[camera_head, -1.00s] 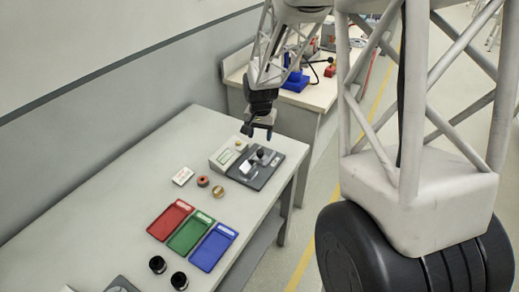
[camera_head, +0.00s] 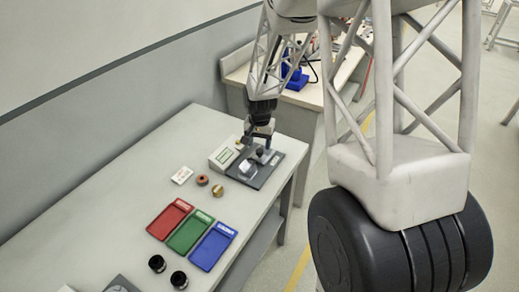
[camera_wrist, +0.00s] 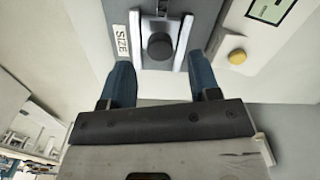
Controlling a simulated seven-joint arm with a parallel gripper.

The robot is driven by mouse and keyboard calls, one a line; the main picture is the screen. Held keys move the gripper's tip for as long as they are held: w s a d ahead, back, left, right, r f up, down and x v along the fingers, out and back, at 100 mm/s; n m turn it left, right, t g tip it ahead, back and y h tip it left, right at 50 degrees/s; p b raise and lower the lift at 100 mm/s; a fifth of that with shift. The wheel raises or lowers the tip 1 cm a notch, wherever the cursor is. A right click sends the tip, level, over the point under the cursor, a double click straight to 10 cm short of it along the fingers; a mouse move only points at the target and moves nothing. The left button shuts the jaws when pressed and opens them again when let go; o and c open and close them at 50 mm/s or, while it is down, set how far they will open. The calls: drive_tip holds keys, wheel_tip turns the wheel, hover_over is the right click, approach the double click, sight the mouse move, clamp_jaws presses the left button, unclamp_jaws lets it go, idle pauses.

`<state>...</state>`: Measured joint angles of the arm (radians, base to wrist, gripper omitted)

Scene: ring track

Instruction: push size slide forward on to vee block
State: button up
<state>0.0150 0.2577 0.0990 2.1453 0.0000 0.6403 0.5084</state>
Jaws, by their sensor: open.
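The size slide shows in the wrist view as a round black knob (camera_wrist: 159,46) on a grey strip between two pale rails, next to a "SIZE" label (camera_wrist: 122,42). It belongs to a dark fixture plate (camera_head: 267,173) on the table's far end in the head view. A pale block (camera_head: 247,166) on that plate may be the vee block; its shape is too small to tell. My gripper (camera_wrist: 162,75) is open, its blue fingers to either side of the knob's line, with the knob just beyond the fingertips. In the head view my gripper (camera_head: 257,140) hangs low over the plate's back edge.
A white box with a display (camera_head: 223,157) adjoins the plate; its yellow button (camera_wrist: 237,57) is near my right-hand finger. A brass ring (camera_head: 218,191), a red-brown ring (camera_head: 202,180), a card (camera_head: 182,175) and red, green and blue trays (camera_head: 212,247) lie nearer.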

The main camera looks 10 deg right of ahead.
sight(260, 151)
drive_tip(key=shift+f, duration=1.75)
